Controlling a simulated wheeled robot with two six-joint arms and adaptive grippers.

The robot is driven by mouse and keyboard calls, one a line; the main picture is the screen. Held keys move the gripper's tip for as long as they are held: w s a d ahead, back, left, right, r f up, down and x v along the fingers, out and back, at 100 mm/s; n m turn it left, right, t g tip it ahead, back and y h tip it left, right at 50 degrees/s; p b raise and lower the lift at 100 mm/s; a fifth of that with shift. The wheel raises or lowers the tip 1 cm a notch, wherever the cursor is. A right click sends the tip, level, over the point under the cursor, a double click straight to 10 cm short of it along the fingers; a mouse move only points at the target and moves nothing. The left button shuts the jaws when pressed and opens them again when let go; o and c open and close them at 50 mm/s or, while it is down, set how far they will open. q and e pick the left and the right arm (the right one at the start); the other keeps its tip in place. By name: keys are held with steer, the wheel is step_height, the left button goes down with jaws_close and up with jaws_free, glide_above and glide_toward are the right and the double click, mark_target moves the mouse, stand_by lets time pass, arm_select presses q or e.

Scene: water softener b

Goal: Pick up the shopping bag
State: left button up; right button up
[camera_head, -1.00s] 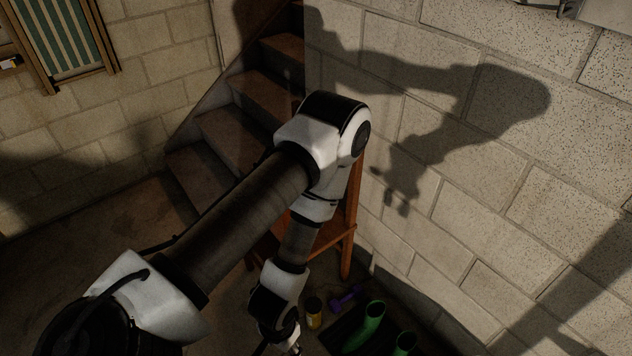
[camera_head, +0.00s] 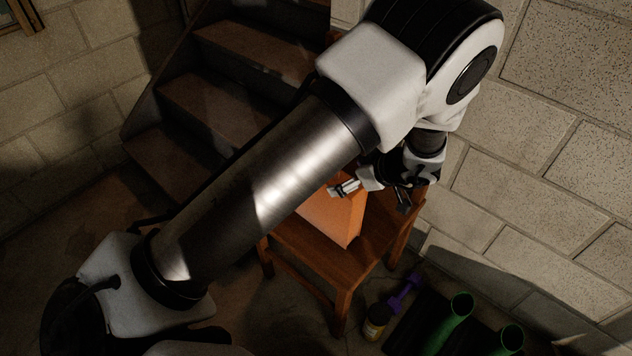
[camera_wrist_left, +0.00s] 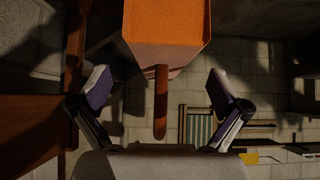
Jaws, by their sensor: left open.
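The shopping bag (camera_head: 337,215) is orange and box-like and stands on the seat of a wooden chair (camera_head: 295,250). My left arm hides much of it in the head view. In the left wrist view the orange bag (camera_wrist_left: 168,28) is at the top, and a brown strap-like handle (camera_wrist_left: 160,103) points into the gap between the open fingers of my left gripper (camera_wrist_left: 160,92). I see no contact there. My right gripper is out of view.
Stairs (camera_head: 245,50) rise behind the chair, and a block wall (camera_head: 530,170) stands at the right. Green boots (camera_head: 450,320), a purple dumbbell-like object (camera_head: 404,292) and a yellow jar (camera_head: 376,322) are on the floor in front. The floor left of the chair looks clear.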

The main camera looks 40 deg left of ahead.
arm_select(q)
steer(key=b+x, duration=0.2)
steer(key=x, duration=0.3)
steer(key=shift+s+a+f, duration=0.1)
steer(key=shift+a, duration=0.15)
steer(key=shift+a+f, duration=0.1)
steer(key=shift+a, duration=0.15)
steer(key=c, duration=1.8)
steer(key=shift+o, duration=0.2)
